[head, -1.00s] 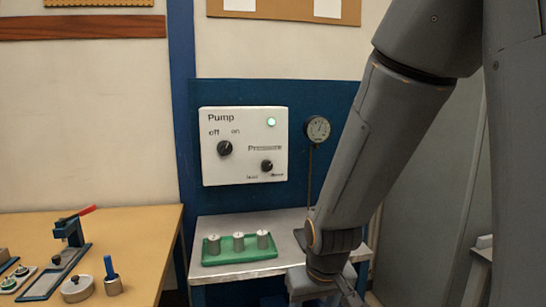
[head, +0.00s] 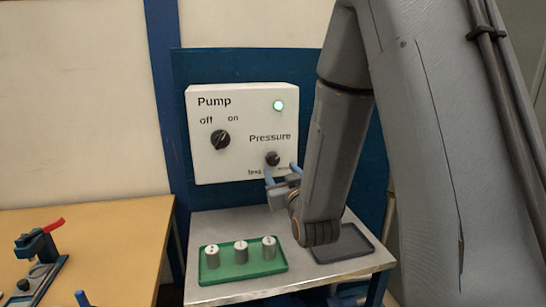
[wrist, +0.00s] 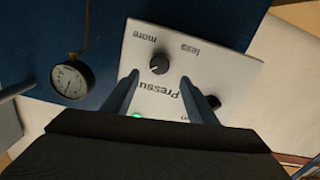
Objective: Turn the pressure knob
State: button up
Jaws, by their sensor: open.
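The white pump panel (head: 245,105) hangs on the blue backboard, with a lit green lamp (head: 279,105) at its upper right. The black pressure knob (head: 272,158) sits at its lower right, between the marks "less" and "more". In the wrist view the knob (wrist: 159,64) shows upside down, just beyond and between my fingertips. My gripper (head: 283,172) is open and empty in front of the panel, its blue fingers slightly below the knob in the head view. I cannot tell whether a finger touches the knob. The off/on knob (head: 220,140) is at the panel's left.
A round gauge (wrist: 71,82) is beside the panel in the wrist view. On the metal table (head: 215,222) below stand a green tray (head: 212,277) with several metal weights and a dark tray (head: 342,246). A wooden bench (head: 110,245) is at left.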

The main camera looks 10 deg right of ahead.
aim_at(274, 160)
jog(key=w+p, duration=0.2)
jog(key=w, duration=0.5)
jog(key=shift+w, duration=0.3)
